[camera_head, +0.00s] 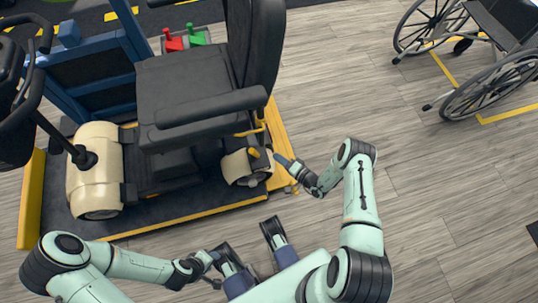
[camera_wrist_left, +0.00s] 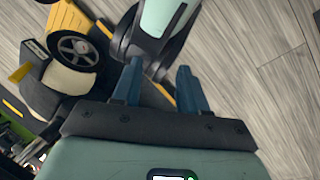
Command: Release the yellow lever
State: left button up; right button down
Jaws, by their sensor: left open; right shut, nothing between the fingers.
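The yellow lever (camera_head: 253,153) is a short peg on the cream rear housing (camera_head: 240,168) of the mobility scooter, beside the rear wheel. A yellow peg on the cream housing also shows at the left of the left wrist view (camera_wrist_left: 20,73). My right gripper (camera_head: 281,160) is shut and empty, with its blue tips just right of the lever and apart from it. My left gripper (camera_head: 213,255) is low in front of the platform, away from the lever. In the left wrist view its two blue fingers (camera_wrist_left: 161,85) are spread, with nothing between them.
The scooter's black seat (camera_head: 190,80) and armrest (camera_head: 212,106) rise above the lever. The scooter stands on a yellow-edged platform (camera_head: 185,216). Red and green levers (camera_head: 174,42) stand behind. A wheelchair (camera_head: 495,50) is at upper right.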

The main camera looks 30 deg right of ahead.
pick_arm(q)
jog(key=shift+s+d+r+g+p, duration=0.3)
jog(key=shift+s+d+r+p, duration=0.1)
jog(key=shift+s+r, duration=0.3)
pick_arm(e)
jog(key=v, duration=0.5)
jog(key=shift+r, duration=0.1)
